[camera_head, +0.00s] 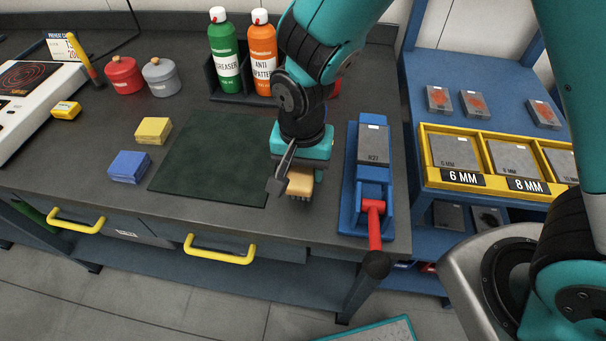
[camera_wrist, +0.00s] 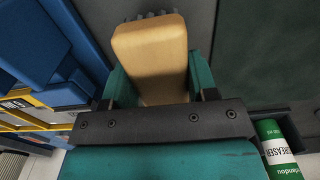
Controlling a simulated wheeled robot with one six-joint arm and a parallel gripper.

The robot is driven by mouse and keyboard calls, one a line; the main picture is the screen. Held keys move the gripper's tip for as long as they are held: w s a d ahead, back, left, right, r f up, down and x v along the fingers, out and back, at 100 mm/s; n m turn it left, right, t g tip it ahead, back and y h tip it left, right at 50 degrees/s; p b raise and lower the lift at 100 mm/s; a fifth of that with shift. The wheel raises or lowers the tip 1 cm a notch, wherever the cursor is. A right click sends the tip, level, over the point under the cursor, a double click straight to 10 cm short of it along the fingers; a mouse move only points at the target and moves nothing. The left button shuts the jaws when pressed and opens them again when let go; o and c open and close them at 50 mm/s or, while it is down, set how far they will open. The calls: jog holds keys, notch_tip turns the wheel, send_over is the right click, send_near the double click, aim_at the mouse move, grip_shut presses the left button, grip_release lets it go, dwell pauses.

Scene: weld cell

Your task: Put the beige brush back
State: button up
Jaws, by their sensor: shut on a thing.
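The beige brush (camera_head: 300,181) is a small block with dark bristles along one end. It fills the middle of the wrist view (camera_wrist: 150,55), with its bristles at the top edge of that picture. My gripper (camera_head: 294,176) is shut on the brush, over the bench beside the right edge of the dark green mat (camera_head: 215,155). Whether the brush touches the bench cannot be told. A black rack (camera_head: 236,97) at the back of the bench holds a green degreaser bottle (camera_head: 224,52) and an orange anti-spatter bottle (camera_head: 263,50). My arm hides the rack's right end.
A blue fixture (camera_head: 352,190) with a red-handled lever (camera_head: 374,222) stands close right of my gripper. Yellow (camera_head: 153,130) and blue (camera_head: 129,166) blocks lie left of the mat. Red (camera_head: 125,76) and grey (camera_head: 160,77) pots stand behind. Yellow plate bins (camera_head: 430,153) are at right.

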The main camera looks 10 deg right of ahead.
jog(key=shift+f, duration=1.35)
jog(key=shift+f, duration=0.1)
jog(key=o, duration=1)
notch_tip(320, 180, up, 12)
jog(key=shift+r+b, duration=0.15)
jog(key=shift+b, duration=0.25)
jog(key=s+d+r+n+y, duration=0.1)
jog(key=s+d+r+n, duration=0.1)
jog(key=s+r+n, duration=0.1)
jog(key=s+d+r+n+y, duration=0.1)
jog(key=s+d+r+n, duration=0.1)
jog(key=s+r+n, duration=0.1)
jog(key=s+d+r+n+y, duration=0.2)
jog(key=s+r+n, duration=0.1)
jog(key=s+n, duration=0.2)
jog(key=shift+s+d+r+n, duration=0.15)
jog(key=shift+s, duration=0.3)
jog(key=shift+s+d+r+n, duration=0.1)
jog(key=shift+s+r+n, duration=0.05)
jog(key=shift+s, duration=0.25)
